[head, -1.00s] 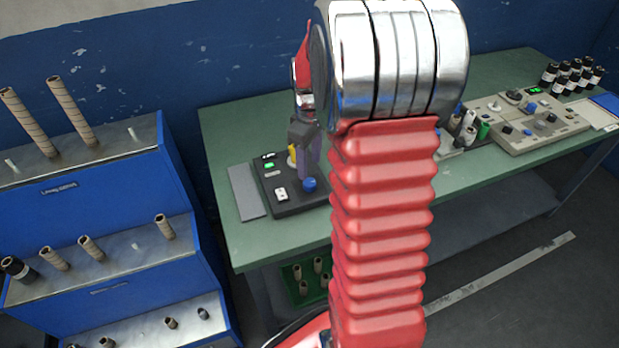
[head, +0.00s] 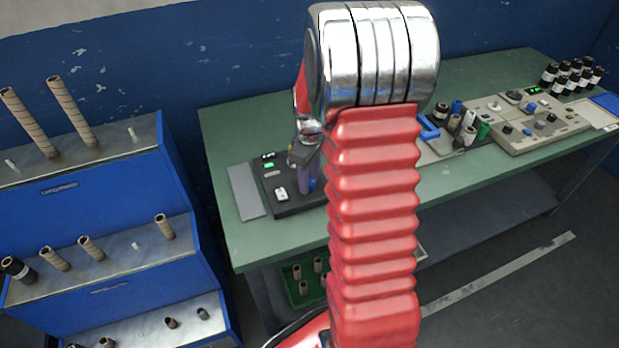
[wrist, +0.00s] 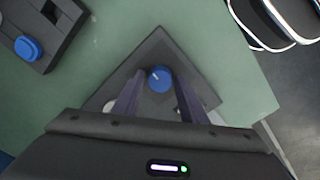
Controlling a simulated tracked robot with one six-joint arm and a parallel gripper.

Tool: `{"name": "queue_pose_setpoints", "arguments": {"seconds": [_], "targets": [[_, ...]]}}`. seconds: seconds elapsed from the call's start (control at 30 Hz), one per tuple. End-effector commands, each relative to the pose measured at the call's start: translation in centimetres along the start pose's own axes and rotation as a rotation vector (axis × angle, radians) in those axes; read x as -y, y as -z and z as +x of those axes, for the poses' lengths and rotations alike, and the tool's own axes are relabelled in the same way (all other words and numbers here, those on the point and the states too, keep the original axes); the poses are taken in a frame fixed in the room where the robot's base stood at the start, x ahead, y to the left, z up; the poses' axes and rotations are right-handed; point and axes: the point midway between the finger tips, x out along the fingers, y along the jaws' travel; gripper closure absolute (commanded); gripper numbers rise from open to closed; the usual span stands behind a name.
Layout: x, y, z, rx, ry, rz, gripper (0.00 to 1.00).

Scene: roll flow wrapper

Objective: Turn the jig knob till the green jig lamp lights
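The jig is a black box (head: 287,203) on the green bench, left of my arm in the head view. In the wrist view, the box (wrist: 188,67) lies under my gripper. The blue jig knob (wrist: 160,79) with a pale pointer line shows between my fingertips. My gripper (wrist: 160,76) is open, one finger on each side of the knob, with slight gaps. In the head view, my gripper (head: 308,185) points down over the box and mostly hides the knob. A small green rectangle (head: 269,165) glows on the box; I cannot tell whether it is the jig lamp.
A grey plate (head: 247,192) lies left of the box. To the right on the bench are a blue handle (head: 429,128), several small bottles and rolls, and a beige control panel (head: 525,120). A blue rack (head: 80,205) with cardboard tubes stands at the left.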

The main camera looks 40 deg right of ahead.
Motion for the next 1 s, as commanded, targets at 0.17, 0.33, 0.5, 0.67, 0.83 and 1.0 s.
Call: {"name": "queue_pose_setpoints", "arguments": {"seconds": [0.17, 0.33, 0.5, 0.67, 0.83, 1.0], "targets": [[0.00, 0.00, -0.02, 0.000, 0.000, 0.000, 0.74], [-0.01, 0.00, -0.02, 0.000, 0.000, 0.000, 0.86], [-0.02, 0.00, -0.03, 0.000, -0.001, 0.004, 0.92], [-0.03, 0.00, -0.03, 0.000, -0.001, 0.047, 0.92], [-0.03, 0.01, -0.03, 0.000, -0.001, 0.061, 0.92], [-0.04, 0.01, -0.04, 0.000, -0.001, 0.061, 0.68]]}}
